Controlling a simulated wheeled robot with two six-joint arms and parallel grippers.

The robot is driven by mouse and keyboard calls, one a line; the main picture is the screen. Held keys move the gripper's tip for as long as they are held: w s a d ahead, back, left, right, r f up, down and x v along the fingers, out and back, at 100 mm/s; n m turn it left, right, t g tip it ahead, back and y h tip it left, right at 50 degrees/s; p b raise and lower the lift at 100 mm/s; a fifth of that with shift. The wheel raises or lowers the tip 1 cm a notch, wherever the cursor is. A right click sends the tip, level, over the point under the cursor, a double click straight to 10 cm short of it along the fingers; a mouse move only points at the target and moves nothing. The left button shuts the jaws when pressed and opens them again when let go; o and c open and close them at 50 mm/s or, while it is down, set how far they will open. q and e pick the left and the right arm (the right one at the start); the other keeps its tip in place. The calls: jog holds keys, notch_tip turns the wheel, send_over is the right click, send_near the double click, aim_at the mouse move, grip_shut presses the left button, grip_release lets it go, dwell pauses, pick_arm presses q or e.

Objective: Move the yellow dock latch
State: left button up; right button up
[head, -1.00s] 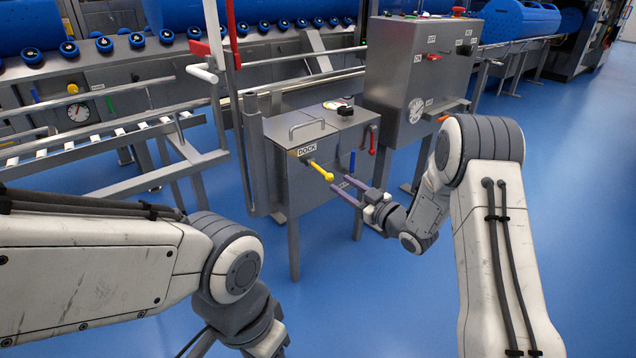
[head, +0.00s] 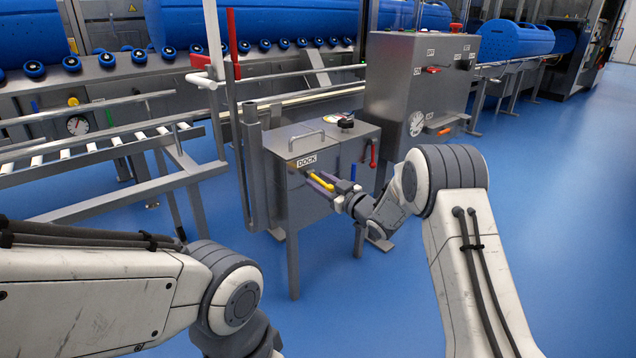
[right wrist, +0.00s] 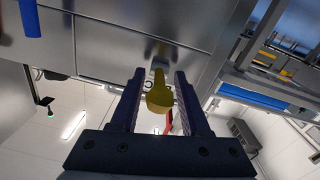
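The yellow dock latch (head: 321,182) sticks out from the front of a grey metal box (head: 310,215), below the label DOCK (head: 307,161). My right gripper (head: 322,186) is at the latch, with its purple fingers open on either side of it. In the right wrist view the latch (right wrist: 159,95) lies between the two fingers (right wrist: 155,100), with gaps showing on both sides. My left arm (head: 130,290) comes in at lower left; its gripper is out of the picture.
A red handle (head: 373,153) and a blue handle (head: 353,172) are on the same box, right of the latch. A taller control cabinet (head: 400,85) stands behind. Roller rails (head: 90,145) lie to the left. Blue floor at right is clear.

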grip_shut()
jog(key=shift+f, duration=0.1)
dwell(1.2)
